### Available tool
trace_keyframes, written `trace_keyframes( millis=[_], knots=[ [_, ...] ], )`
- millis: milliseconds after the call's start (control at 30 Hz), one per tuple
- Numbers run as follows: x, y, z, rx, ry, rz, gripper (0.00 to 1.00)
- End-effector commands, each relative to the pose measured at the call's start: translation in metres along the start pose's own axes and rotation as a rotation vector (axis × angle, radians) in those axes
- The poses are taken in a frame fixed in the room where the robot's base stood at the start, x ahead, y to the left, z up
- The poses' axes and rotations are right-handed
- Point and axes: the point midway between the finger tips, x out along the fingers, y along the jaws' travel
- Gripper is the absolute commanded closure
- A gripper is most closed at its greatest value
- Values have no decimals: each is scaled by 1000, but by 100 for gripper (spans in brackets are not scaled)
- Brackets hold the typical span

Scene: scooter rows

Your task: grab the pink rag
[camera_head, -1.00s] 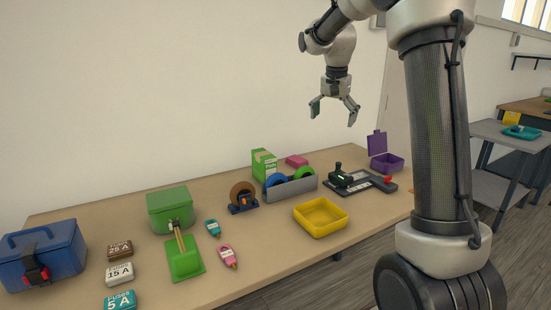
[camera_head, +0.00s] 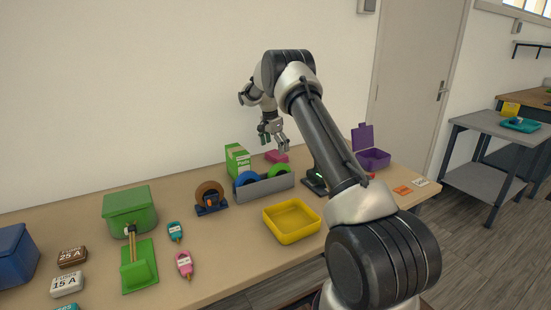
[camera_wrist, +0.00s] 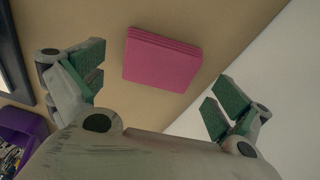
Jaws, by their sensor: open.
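The pink rag (camera_head: 277,156) is a folded, layered block lying on the back of the tan table. In the wrist view the pink rag (camera_wrist: 162,59) lies flat between and beyond my fingers, with its stacked edge showing. My gripper (camera_head: 273,141) is open and empty, above the table close over the rag. In the wrist view my gripper (camera_wrist: 155,100) has green-padded fingers spread wide to either side of the rag, not touching it.
A green-and-white box (camera_head: 237,161) and a grey holder (camera_head: 264,187) with blue and green rolls stand left of the rag. A purple open box (camera_head: 372,158) stands to the right. A yellow tray (camera_head: 291,222) is in front. The wall is close behind.

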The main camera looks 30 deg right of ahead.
Motion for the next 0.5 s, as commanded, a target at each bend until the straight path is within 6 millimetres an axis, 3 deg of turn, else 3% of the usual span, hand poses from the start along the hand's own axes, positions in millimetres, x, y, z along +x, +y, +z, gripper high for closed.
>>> trace_keyframes(
  millis=[200, 400, 433, 500],
  knots=[
    [32, 0, -2, -1, 0, 1, 0],
    [34, -1, -2, -1, 0, 0, 0],
    [34, -1, -2, -1, 0, 0, 2],
    [34, 0, -2, -1, 0, 0, 15]
  ],
)
